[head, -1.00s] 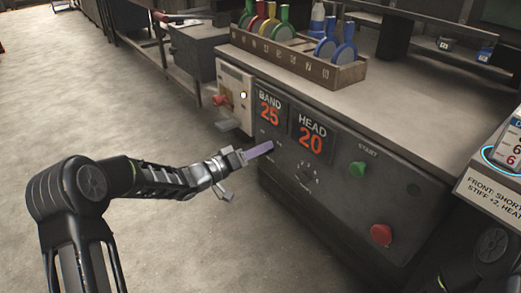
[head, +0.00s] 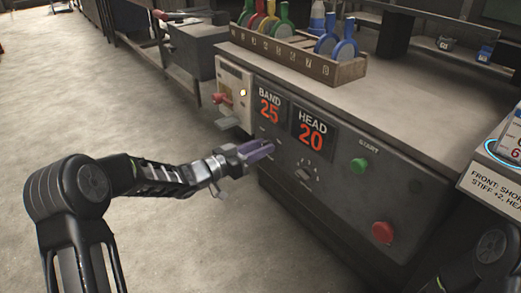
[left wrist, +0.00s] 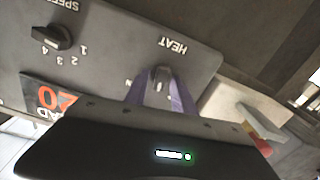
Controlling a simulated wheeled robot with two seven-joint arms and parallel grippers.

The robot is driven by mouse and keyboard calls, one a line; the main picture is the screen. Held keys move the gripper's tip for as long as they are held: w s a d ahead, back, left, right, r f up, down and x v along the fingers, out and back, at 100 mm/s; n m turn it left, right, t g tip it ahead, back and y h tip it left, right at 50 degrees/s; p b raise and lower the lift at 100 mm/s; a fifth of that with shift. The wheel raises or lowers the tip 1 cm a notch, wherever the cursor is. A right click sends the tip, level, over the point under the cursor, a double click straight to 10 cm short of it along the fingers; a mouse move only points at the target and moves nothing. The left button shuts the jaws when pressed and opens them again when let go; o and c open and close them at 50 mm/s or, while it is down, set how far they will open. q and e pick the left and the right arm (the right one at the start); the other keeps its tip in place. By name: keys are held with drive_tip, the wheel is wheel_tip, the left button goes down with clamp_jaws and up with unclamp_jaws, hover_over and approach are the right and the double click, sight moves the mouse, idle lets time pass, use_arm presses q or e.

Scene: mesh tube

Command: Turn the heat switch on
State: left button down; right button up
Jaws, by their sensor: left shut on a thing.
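The heat switch (left wrist: 159,79) is a small grey toggle on the dark machine panel, beside the HEAT label (left wrist: 172,45) in the left wrist view. My left gripper (left wrist: 160,90) has its two purple fingers on either side of the toggle and is shut on it. In the head view the left gripper (head: 268,147) is at the panel's left part, below the BAND 25 display (head: 269,104); the fingers hide the switch there. My right gripper is out of view.
The speed knob (head: 304,175), green start button (head: 359,165) and red button (head: 382,232) are to the right. Open floor lies to the left.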

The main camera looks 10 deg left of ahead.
use_arm(q)
drive_tip(key=m+b, duration=0.3)
drive_tip(key=m, duration=0.2)
drive_tip(key=m+b, duration=0.3)
drive_tip(key=m, duration=0.2)
drive_tip(key=shift+s+d+f+m, duration=0.15)
drive_tip(key=shift+m, duration=0.15)
idle(0.4)
drive_tip(key=c, duration=1.4)
unclamp_jaws()
